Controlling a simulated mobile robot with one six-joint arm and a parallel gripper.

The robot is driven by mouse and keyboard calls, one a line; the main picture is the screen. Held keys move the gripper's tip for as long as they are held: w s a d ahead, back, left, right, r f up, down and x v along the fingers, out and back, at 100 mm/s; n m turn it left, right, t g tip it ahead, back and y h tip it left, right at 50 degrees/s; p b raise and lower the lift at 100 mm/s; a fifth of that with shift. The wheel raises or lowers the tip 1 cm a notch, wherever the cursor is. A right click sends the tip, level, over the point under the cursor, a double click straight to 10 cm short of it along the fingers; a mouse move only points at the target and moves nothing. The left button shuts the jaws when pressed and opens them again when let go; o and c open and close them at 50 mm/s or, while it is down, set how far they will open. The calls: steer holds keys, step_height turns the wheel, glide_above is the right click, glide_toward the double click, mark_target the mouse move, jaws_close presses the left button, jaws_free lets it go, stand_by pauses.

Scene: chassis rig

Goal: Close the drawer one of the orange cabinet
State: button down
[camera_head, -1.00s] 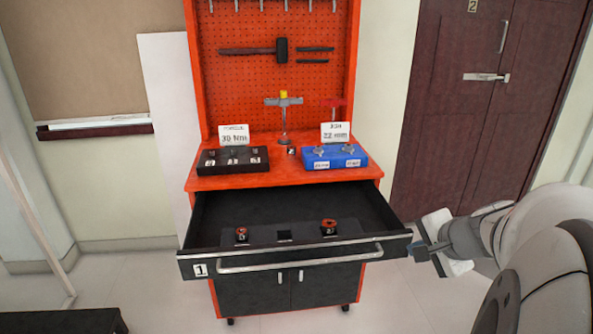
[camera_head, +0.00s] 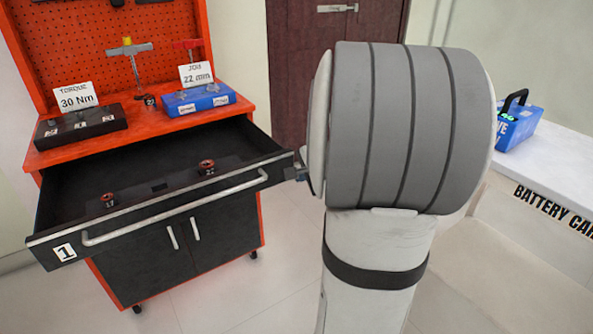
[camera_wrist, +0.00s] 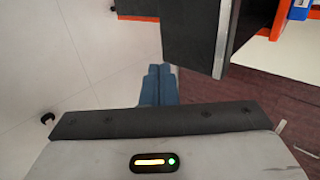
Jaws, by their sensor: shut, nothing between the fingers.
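Drawer one (camera_head: 150,212), with a white "1" label and a long bar handle, is pulled out of the orange cabinet (camera_head: 240,95). Two reddish-brown round parts lie in its insert. My gripper (camera_wrist: 158,84) shows in the wrist view with its blue fingers together and nothing between them. The drawer (camera_wrist: 185,40) stands just above the fingers there; I cannot tell if they touch. In the head view my arm hides most of the gripper, which is beside the right end of the drawer front.
On the cabinet top are a black socket holder (camera_head: 80,125), a blue holder (camera_head: 198,100) and a T-handled tool (camera_head: 130,60). Lower cabinet doors (camera_head: 185,255) are shut. At right is a white counter (camera_head: 555,165) with a blue box (camera_head: 517,125). Floor in front is clear.

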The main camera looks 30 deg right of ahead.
steer(key=shift+w+r, duration=0.15)
steer(key=shift+w, duration=1.4)
